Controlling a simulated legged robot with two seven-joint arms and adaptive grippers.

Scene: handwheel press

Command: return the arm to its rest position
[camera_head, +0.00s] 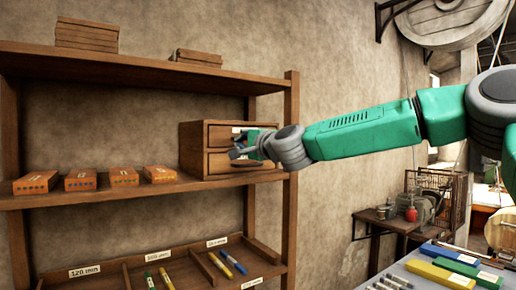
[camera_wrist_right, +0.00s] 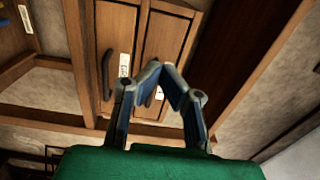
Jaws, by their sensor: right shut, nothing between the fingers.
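My right arm (camera_head: 365,130), green with grey joints, reaches in from the right edge of the head view. My right gripper (camera_head: 240,147) is in front of the small wooden two-drawer cabinet (camera_head: 193,150) on the shelf. In the wrist view the right gripper (camera_wrist_right: 168,76) is shut, its blue-grey fingers meeting with nothing between them. Two drawer fronts with dark handles and white labels show behind it, and both drawers look closed. One handle (camera_wrist_right: 107,75) is clear of the fingers; the other is partly behind them. I cannot tell whether the fingertips touch it. My left gripper is not in view.
The wooden shelf's right post (camera_head: 291,200) stands close below my gripper and wrist. Orange boxes (camera_head: 80,180) line the shelf, and markers lie in the divided tray (camera_head: 205,280) below. A small side table (camera_head: 390,220) and a grey worktop (camera_head: 415,272) with coloured cases are at the right.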

